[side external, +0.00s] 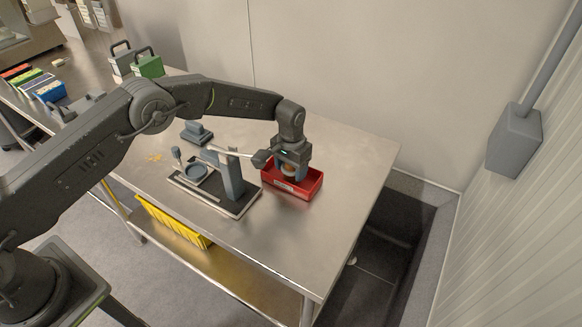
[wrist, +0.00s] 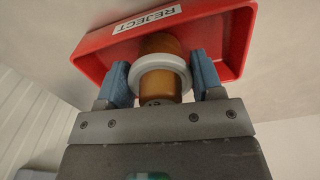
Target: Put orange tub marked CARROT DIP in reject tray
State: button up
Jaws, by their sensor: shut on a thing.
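The orange tub (wrist: 160,84) with a pale band or lid around its middle is between the blue fingers of my gripper (wrist: 163,78) in the wrist view. My gripper is shut on it. The red reject tray (wrist: 235,40), labelled REJECT, lies just beyond the tub in that view. In the side view my gripper (side external: 291,168) points down over the red tray (side external: 307,188), with the tub (side external: 289,169) low, at the tray's opening. I cannot tell whether the tub touches the tray floor. The CARROT DIP marking is not readable.
A dark stand with a round plate and grey post (side external: 232,178) is just left of the tray. A small grey device (side external: 197,131) sits behind it. Green and grey cases (side external: 148,66) stand at the far left. The steel table (side external: 350,155) is clear to the tray's right.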

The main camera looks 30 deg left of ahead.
jog(key=shift+f, duration=0.1)
jog(key=o, duration=1.3)
